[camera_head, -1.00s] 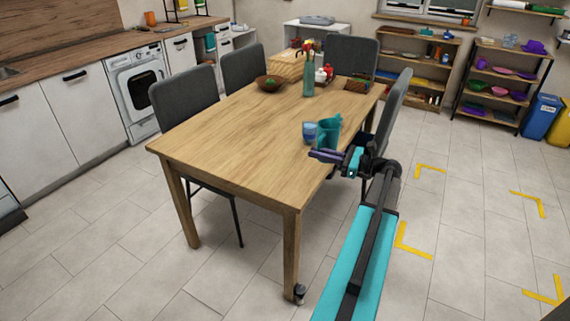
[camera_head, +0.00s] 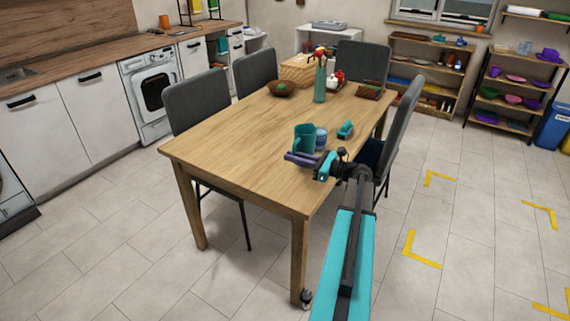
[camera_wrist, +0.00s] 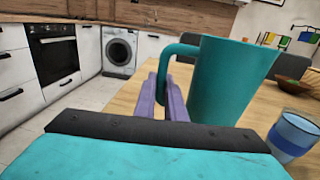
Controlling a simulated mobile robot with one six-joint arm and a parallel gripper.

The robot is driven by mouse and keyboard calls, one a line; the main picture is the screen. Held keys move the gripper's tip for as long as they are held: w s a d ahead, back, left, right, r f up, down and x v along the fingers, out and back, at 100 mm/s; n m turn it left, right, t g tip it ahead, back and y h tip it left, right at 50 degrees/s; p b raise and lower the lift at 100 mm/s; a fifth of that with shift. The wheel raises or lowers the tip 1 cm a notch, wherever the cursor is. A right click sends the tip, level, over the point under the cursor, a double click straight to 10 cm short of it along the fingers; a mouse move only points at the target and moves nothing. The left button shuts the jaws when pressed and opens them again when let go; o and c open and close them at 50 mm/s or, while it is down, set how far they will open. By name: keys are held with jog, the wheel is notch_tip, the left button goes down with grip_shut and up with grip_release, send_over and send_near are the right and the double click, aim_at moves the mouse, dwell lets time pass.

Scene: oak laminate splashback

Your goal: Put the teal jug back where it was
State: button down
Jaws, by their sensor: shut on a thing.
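The teal jug (camera_head: 304,137) is upright over the right-hand part of the wooden table (camera_head: 235,140). It also fills the middle right of the wrist view (camera_wrist: 228,85), with its handle toward my gripper. My gripper (camera_head: 300,158) is shut on the jug's handle; its purple fingers (camera_wrist: 170,98) show in the wrist view. I cannot tell whether the jug's base touches the table, as its lower part is hidden.
A blue glass (camera_head: 321,139) stands just right of the jug, close to it. A small teal object (camera_head: 345,130) lies beyond. The table's near left is clear.

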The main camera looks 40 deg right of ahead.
jog(key=x, duration=0.3)
jog(key=shift+w+a+f, duration=0.1)
jog(key=shift+w+a, duration=0.05)
jog(key=shift+a, duration=0.2)
jog(key=shift+f+p, duration=0.4)
jog(key=shift+f, duration=1.35)
jog(key=c, duration=1.8)
grip_release()
jog(key=shift+f, duration=0.15)
jog(key=b+v, duration=0.1)
jog(key=v, duration=0.9)
jog(key=shift+s+d, duration=0.15)
jog(key=shift+s, duration=0.2)
jog(key=shift+s+d, duration=0.2)
jog(key=shift+s, duration=0.4)
